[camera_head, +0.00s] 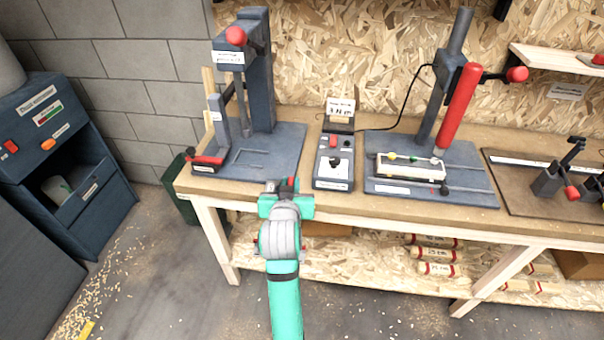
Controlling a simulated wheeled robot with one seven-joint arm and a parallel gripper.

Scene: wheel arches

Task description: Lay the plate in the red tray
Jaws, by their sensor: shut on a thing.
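My gripper (285,185) is at the end of my teal arm, at the front edge of the workbench, just in front of the control box. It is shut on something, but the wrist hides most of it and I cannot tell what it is. A small dark and red bit shows at the fingertips. No plate is clear to see. A low red piece (207,161) lies at the front left of the left machine's base, left of my gripper; I cannot tell whether it is the red tray.
The workbench (390,206) carries a left press (258,75), a control box (333,168) and a right press with a long red handle (459,105). A pale-framed holder (411,168) sits under the handle. A dark cabinet (62,150) stands left. The floor between is open.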

